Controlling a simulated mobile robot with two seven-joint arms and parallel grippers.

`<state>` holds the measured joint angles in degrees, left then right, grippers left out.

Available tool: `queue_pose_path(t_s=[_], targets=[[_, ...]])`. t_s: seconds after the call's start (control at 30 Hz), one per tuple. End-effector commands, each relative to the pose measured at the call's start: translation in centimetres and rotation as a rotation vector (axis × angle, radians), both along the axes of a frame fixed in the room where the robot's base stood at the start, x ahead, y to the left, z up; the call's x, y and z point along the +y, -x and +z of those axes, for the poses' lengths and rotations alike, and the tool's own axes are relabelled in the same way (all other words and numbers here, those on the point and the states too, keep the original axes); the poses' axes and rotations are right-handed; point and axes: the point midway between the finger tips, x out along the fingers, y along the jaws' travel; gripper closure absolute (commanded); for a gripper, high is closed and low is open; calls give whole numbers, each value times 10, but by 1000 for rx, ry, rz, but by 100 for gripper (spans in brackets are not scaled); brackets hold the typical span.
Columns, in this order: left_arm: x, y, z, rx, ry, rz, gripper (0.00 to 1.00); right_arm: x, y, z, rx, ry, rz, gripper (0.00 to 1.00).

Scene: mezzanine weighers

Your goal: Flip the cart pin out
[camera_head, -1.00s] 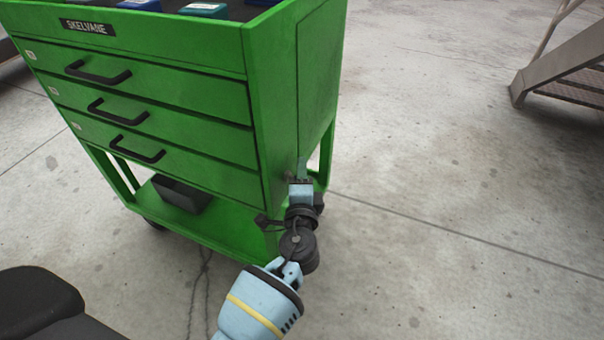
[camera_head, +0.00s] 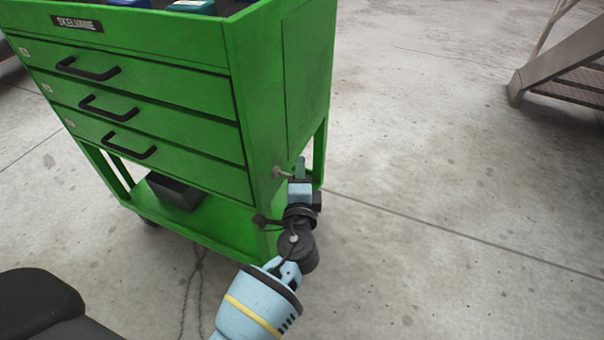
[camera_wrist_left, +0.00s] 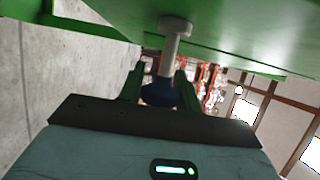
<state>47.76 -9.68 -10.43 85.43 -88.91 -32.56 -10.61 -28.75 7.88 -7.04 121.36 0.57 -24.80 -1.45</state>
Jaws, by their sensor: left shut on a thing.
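The cart pin (camera_head: 283,173) is a short pale metal pin that sticks out of the side of the green cart (camera_head: 262,100), low near the front corner post. In the left wrist view the pin (camera_wrist_left: 175,45) has a round pale head against the green panel, a thinner shaft, and a dark blue end (camera_wrist_left: 160,92). My left gripper (camera_head: 299,168) is at the pin's outer end. In the left wrist view its green fingers (camera_wrist_left: 158,84) stand on both sides of the dark blue end, shut on it. My right gripper is not in view.
The cart has several drawers with black handles (camera_head: 88,70) and a low shelf with a dark bin (camera_head: 174,190). Metal stairs (camera_head: 560,75) stand at the upper right. The concrete floor (camera_head: 430,190) to the right of the cart is clear.

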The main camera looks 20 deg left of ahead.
Motion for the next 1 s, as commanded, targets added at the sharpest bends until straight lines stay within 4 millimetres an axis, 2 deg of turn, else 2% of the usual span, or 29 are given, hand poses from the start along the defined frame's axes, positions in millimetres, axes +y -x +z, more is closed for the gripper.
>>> queue_pose_path(t_s=[0.03, 0.23, 0.27, 0.43, 0.77, 1.0], targets=[[-6, 1, -1, 3, 1, -10, 100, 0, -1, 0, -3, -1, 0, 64], [-8, 1, -1, 2, 2, -15, 100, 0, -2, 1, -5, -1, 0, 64], [-8, 1, -1, 2, 2, -16, 65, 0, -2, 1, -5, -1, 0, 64], [-7, 0, -1, 2, 1, -13, 45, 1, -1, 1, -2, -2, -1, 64], [-6, 3, 0, 1, 0, -10, 45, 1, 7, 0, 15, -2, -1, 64], [-18, 34, -1, 3, 0, -12, 45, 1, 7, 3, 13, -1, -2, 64]])
